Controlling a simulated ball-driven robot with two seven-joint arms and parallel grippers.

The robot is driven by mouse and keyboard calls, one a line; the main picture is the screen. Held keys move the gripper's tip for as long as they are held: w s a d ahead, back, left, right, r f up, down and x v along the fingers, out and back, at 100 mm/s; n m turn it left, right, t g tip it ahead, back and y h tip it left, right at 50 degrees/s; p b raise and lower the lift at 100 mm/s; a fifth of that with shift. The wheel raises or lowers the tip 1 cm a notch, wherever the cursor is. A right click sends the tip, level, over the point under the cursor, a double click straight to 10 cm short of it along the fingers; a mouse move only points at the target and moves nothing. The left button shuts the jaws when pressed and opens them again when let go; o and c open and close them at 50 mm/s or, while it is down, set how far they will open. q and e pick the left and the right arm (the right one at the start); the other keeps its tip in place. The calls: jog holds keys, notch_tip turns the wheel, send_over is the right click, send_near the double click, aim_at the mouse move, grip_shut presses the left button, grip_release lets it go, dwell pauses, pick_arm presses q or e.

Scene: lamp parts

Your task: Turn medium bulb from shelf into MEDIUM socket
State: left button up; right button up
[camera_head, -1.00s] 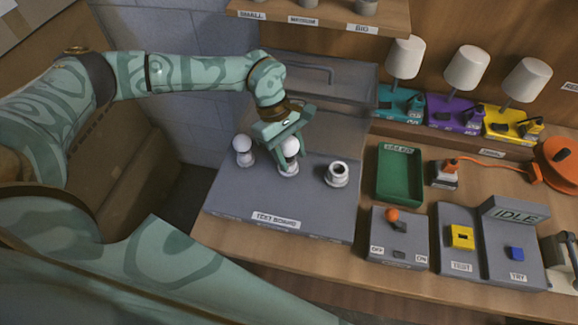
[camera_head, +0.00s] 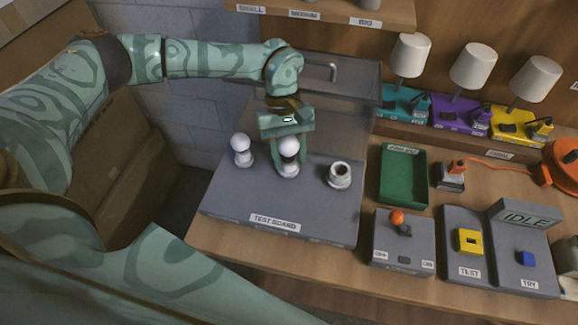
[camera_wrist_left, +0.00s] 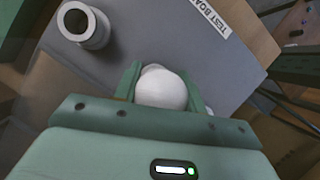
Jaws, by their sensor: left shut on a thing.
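The test board (camera_head: 225,203) is a grey panel on the bench with three sockets in a row. A white bulb (camera_head: 289,146) stands upright at the middle socket (camera_head: 288,170), and my left gripper (camera_head: 289,153) is shut around it. In the left wrist view the bulb (camera_wrist_left: 161,88) shows between the two green fingers (camera_wrist_left: 164,92). Another white bulb (camera_head: 240,142) stands in the left socket (camera_head: 243,158). The right socket (camera_head: 339,174) is empty; it also shows in the left wrist view (camera_wrist_left: 100,27). The bulb's base is mostly hidden. My right gripper is not in view.
The shelf (camera_head: 330,12) with size labels is at the top. A green tray (camera_head: 385,175), a switch box (camera_head: 402,246) and a test unit reading IDLE (camera_head: 470,262) lie right of the board. Three lamps (camera_head: 473,66) stand behind. A clear lid (camera_head: 345,85) rises behind the board.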

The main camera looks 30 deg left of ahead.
pick_arm(q)
jog(key=o, duration=0.4)
jog(key=shift+f+m, duration=0.15)
jog(key=shift+m, duration=0.35)
jog(key=o, duration=0.5)
jog(key=shift+s, duration=0.1)
jog(key=shift+r, duration=0.3)
notch_tip(320, 180, up, 2)
jog(key=shift+a+r+p, duration=0.1)
jog(key=shift+r+p, duration=0.1)
jog(key=shift+p, duration=0.1)
jog(key=s+d+r+p, duration=0.2)
jog(key=s+d+r, duration=0.4)
jog(key=s+r, duration=0.4)
jog(key=s, duration=0.2)
jog(key=shift+s, duration=0.3)
